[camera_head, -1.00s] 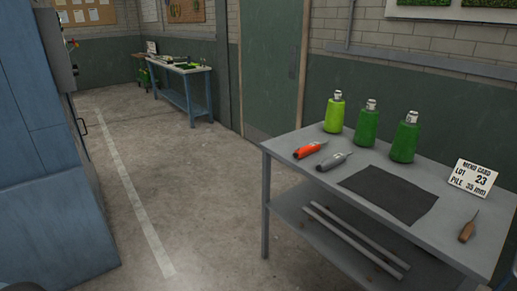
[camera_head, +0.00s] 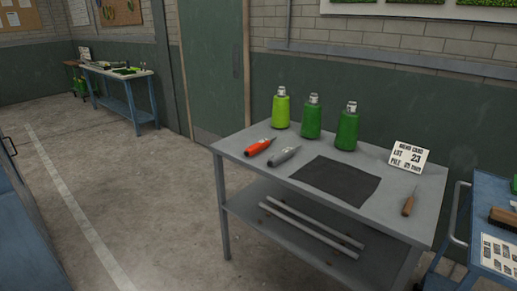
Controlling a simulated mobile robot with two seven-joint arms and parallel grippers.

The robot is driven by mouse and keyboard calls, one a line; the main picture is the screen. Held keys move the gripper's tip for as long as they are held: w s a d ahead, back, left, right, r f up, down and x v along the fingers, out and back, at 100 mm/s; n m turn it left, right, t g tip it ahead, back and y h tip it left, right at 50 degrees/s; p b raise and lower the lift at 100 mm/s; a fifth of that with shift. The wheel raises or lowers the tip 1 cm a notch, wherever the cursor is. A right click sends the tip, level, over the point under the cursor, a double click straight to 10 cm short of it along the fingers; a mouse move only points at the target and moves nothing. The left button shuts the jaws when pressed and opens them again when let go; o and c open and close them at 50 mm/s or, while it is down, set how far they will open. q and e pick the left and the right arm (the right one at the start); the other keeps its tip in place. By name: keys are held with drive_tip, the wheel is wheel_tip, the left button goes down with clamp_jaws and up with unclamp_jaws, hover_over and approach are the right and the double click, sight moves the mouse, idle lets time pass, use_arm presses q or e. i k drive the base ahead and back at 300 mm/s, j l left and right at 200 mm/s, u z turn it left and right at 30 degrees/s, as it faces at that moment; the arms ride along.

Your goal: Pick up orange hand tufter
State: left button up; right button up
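The orange hand tufter (camera_head: 259,147) lies near the left end of a grey table (camera_head: 240,165). A grey hand tufter (camera_head: 284,155) lies just to its right, apart from it. Neither of my grippers is in view.
A lime bottle-shaped spool (camera_head: 281,110) and two green ones (camera_head: 311,119) (camera_head: 347,129) stand behind the tufters. A dark mat (camera_head: 335,181), a lot card (camera_head: 409,157) and a wooden-handled tool (camera_head: 409,205) are farther right. A blue cart (camera_head: 462,232) stands at right.

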sight(257, 147)
drive_tip(key=i+z, duration=0.1)
drive_tip(key=z, duration=0.4)
drive_tip(key=i+j+z, duration=0.6)
drive_tip(key=j, duration=0.15)
drive_tip(key=i+j, duration=0.2)
drive_tip(key=j, duration=0.2)
drive_tip(key=i+j+z, duration=0.1)
drive_tip(key=i+j, duration=0.15)
drive_tip(key=j, duration=0.15)
